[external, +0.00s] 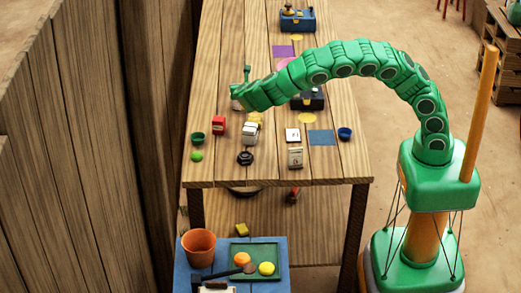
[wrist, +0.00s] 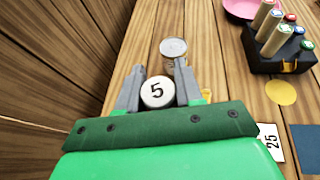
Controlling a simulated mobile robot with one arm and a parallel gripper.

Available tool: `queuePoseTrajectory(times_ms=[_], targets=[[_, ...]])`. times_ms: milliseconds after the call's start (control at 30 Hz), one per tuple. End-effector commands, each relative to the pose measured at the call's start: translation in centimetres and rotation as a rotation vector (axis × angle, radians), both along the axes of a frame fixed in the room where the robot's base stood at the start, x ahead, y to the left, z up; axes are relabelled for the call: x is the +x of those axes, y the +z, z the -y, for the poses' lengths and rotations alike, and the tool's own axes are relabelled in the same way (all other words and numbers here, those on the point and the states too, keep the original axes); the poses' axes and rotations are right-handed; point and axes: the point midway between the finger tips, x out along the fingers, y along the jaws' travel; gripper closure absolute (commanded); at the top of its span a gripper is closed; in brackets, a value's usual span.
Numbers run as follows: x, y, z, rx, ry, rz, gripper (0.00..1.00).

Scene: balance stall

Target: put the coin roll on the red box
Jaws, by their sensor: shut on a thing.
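The coin roll (wrist: 157,92) shows in the wrist view as a pale round end marked 5, between the two fingers of my gripper (wrist: 158,88). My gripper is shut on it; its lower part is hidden. In the external view my gripper (external: 241,94) is over the left part of the table, beyond the red box. The red box (external: 219,125) is small with a pale label and stands near the table's left edge. It is not visible in the wrist view.
A green cup (external: 198,137) and a green ball (external: 196,156) are near the red box. A white box (external: 250,133) stands to its right, with a black nut-like thing (external: 245,158) in front. A silver-topped thing (wrist: 173,47) is beyond my fingers; a black rack (wrist: 278,55) holds several rolls.

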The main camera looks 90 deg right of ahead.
Motion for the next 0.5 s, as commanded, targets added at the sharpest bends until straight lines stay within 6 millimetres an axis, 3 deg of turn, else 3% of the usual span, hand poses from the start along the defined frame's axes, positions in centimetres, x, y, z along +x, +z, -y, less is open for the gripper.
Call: queuePoseTrajectory(times_ms=[500], targets=[[4.9, -3.0, 1.5, 0.002, 0.001, 0.0, 1.0]])
